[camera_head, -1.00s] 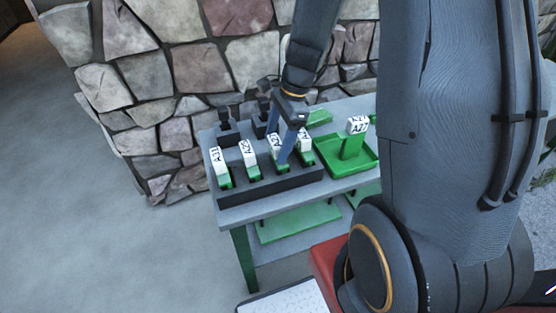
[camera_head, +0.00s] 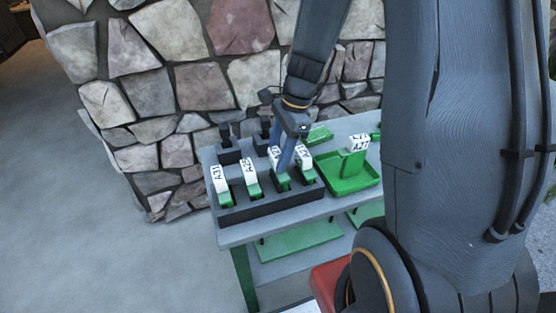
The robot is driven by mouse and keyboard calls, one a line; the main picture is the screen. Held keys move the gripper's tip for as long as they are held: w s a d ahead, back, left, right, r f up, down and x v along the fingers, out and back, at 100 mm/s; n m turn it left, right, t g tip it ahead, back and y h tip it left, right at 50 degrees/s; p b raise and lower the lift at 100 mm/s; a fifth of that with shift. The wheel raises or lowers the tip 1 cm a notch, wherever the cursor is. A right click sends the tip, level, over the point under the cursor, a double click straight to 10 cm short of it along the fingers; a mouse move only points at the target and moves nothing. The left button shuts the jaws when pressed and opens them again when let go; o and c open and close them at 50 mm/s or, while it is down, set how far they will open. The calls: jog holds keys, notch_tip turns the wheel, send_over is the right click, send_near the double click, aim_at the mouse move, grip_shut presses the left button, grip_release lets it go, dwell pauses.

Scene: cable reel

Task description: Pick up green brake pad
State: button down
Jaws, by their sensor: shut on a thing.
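Several green brake pads with white lettered labels stand in a row in a dark rack (camera_head: 270,209) on a grey table. The leftmost pad (camera_head: 220,185) and the one beside it (camera_head: 249,175) are in plain view. My gripper (camera_head: 284,166) points down at the third pad from the left (camera_head: 283,183) and is shut on it. The fingers cover part of this pad and its label. Its lower end is at the rack, and I cannot tell whether it is clear of the slot. The fourth pad (camera_head: 304,157) stands close on the right.
A green tray (camera_head: 370,183) to the right holds an upright green piece (camera_head: 351,164) with a white label. Two black clamp-like parts, one being a black fixture (camera_head: 227,148), stand behind the rack. A stone wall (camera_head: 160,90) rises close behind the table. Open floor lies left.

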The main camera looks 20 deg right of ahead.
notch_tip(320, 180, up, 8)
jog(key=shift+r, duration=0.25)
notch_tip(320, 180, up, 11)
jog(key=p, duration=1)
jog(key=shift+f, duration=0.15)
dwell(0.7)
dwell(0.4)
